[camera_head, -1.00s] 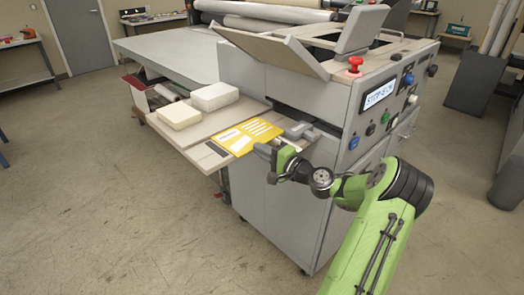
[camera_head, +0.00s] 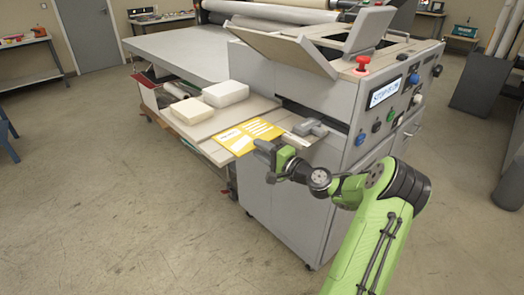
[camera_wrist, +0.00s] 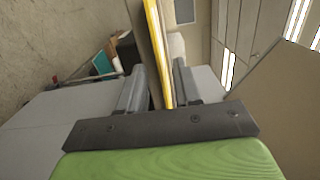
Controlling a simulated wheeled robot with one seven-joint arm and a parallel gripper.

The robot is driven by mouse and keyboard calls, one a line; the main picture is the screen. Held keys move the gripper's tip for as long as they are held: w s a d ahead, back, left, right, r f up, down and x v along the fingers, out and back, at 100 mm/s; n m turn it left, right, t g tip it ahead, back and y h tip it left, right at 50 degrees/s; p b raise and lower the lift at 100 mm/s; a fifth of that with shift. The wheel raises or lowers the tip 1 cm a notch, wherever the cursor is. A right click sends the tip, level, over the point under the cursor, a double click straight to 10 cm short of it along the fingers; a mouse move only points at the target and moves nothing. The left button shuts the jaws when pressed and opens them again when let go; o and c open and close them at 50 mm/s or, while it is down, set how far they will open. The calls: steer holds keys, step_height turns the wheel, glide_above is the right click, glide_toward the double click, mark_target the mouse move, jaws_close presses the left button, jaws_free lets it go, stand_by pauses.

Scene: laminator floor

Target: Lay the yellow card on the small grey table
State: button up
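The yellow card (camera_head: 247,137) with white print shows in the head view at the front end of the machine's side shelf. My gripper (camera_head: 268,150) is at the card's right edge. In the wrist view, the card (camera_wrist: 160,55) is seen edge-on between the two fingers of my gripper (camera_wrist: 158,90), which appear closed on it. I cannot tell whether the card touches the shelf beneath. I cannot identify the small grey table with certainty; only blue legs (camera_head: 7,142) of some furniture show at the left edge.
The large grey laminator (camera_head: 290,180) stands close beyond my gripper. Two pale blocks (camera_head: 225,94) (camera_head: 192,110) lie on its shelf (camera_head: 212,128). A workbench (camera_head: 32,78) stands at the far left. The floor at front left is clear.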

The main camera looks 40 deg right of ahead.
steer(key=shift+s, duration=0.15)
steer(key=s+d+p, duration=0.1)
steer(key=s+p, duration=0.1)
steer(key=s, duration=1.3)
steer(key=shift+s+d, duration=0.2)
steer(key=shift+d, duration=0.1)
steer(key=w+a+r+n+g+y+p, duration=0.1)
steer(key=w+a+r+n+g+p, duration=0.15)
steer(key=a+n+g, duration=0.65)
steer(key=w+a+r+n+g+y+p, duration=0.1)
steer(key=a+r+n+g+y+p, duration=0.15)
steer(key=a, duration=1.25)
steer(key=s+a+r+n+h+p, duration=0.2)
steer(key=s+r, duration=0.3)
steer(key=s, duration=0.3)
steer(key=s+a+r+n+h+p, duration=0.3)
steer(key=s+a+r, duration=0.2)
steer(key=s+r, duration=0.1)
steer(key=shift+s+g+p, duration=0.3)
steer(key=shift+s+g, duration=0.15)
steer(key=shift+s, duration=0.4)
